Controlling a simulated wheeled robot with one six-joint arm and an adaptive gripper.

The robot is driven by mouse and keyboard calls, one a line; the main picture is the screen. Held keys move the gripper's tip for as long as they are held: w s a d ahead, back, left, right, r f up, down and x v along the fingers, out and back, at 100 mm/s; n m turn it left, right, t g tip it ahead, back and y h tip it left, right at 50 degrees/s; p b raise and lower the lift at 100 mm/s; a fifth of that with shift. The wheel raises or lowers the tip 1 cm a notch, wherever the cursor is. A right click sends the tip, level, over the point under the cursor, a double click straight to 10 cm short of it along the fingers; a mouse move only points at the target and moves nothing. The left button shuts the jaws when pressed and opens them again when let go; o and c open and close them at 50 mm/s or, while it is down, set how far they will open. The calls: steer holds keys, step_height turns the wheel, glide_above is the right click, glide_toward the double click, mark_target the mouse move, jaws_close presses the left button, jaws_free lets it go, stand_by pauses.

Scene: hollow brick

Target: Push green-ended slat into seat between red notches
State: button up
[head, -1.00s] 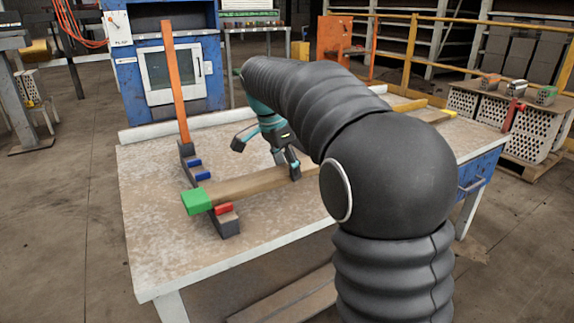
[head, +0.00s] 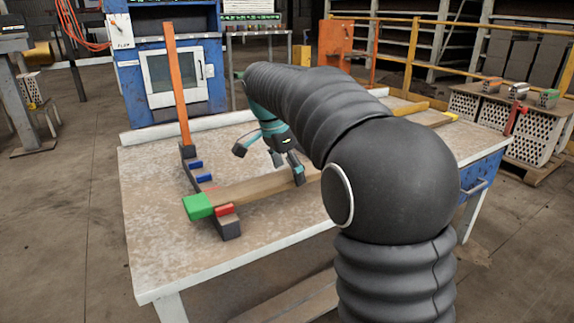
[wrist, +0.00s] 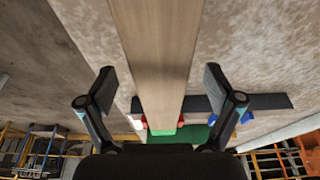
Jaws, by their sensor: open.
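The slat (head: 255,187) is a long wooden board with a green end (head: 198,206). It lies across a dark rail (head: 230,230) on the table, with the green end past the rail. One red notch block (head: 225,210) shows beside the slat's near side. In the wrist view, red (wrist: 182,121) shows at both sides of the slat (wrist: 158,60), just before the green end (wrist: 165,133). I cannot tell how deep the slat sits. My gripper (head: 268,163) is open over the slat, its fingers (wrist: 160,82) apart on either side of it.
Blue notch blocks (head: 200,170) and an upright orange slat (head: 176,85) stand farther along the rail. The table (head: 160,240) is bare at its front left. My arm hides much of its right side. More boards (head: 430,110) lie at the back right.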

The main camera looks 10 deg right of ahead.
steer(key=v, duration=1.2)
steer(key=s+d+n+t+y+p, duration=0.3)
steer(key=s+n, duration=0.5)
steer(key=s, duration=0.7)
steer(key=s+f+n+t+p, duration=0.1)
steer(key=s+f+n+p, duration=0.3)
steer(key=s+f, duration=0.7)
steer(key=s+n, duration=0.2)
steer(key=s, duration=0.1)
steer(key=shift+d+f+t+p, duration=0.25)
steer(key=shift+d+t+p, duration=0.05)
